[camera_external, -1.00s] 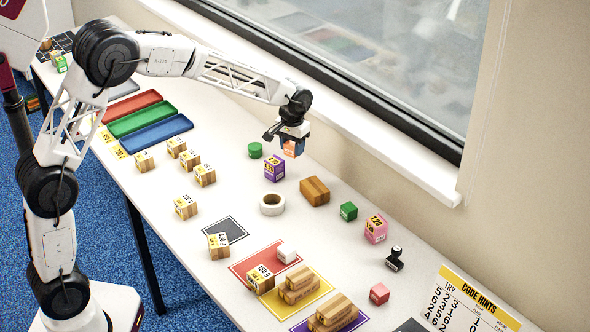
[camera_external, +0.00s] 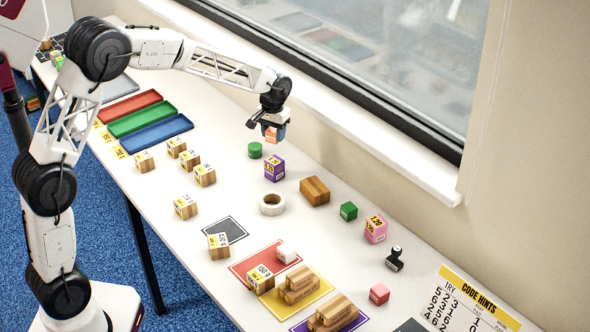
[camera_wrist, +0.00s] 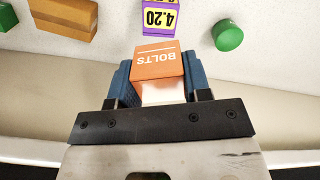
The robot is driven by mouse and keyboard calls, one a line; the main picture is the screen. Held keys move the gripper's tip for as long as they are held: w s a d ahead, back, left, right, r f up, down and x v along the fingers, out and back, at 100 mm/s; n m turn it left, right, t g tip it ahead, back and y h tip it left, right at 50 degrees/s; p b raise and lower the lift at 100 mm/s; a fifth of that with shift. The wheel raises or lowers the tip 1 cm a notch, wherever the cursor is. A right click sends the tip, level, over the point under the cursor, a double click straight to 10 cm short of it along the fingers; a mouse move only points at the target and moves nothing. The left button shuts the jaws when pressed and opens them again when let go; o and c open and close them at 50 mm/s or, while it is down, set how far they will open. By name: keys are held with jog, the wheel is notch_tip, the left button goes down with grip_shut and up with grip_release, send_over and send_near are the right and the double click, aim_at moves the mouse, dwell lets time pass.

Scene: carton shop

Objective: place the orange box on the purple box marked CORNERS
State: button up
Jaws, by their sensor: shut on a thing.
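The orange box (camera_external: 271,134), marked BOLTS in the wrist view (camera_wrist: 158,62), is held between the blue fingers of my gripper (camera_external: 272,128). In the wrist view my gripper (camera_wrist: 158,82) is shut on it. It is in the air above the table, near the window side. The purple box (camera_external: 274,168) stands on the table below it in the outside view, with a yellow label. It also shows past the orange box in the wrist view (camera_wrist: 158,7), reading 4.20. The word CORNERS is not readable.
A green round piece (camera_external: 255,150) stands left of the purple box. The window sill (camera_external: 330,130) runs behind.

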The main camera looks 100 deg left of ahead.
aim_at(274, 142)
jog(key=shift+f, duration=1.8)
jog(key=shift+f, duration=0.15)
jog(key=shift+f, duration=1.85)
jog(key=shift+f, duration=0.1)
jog(key=o, duration=1)
notch_tip(274, 142, up, 12)
jog(key=shift+r, duration=0.1)
jog(key=shift+d, duration=0.15)
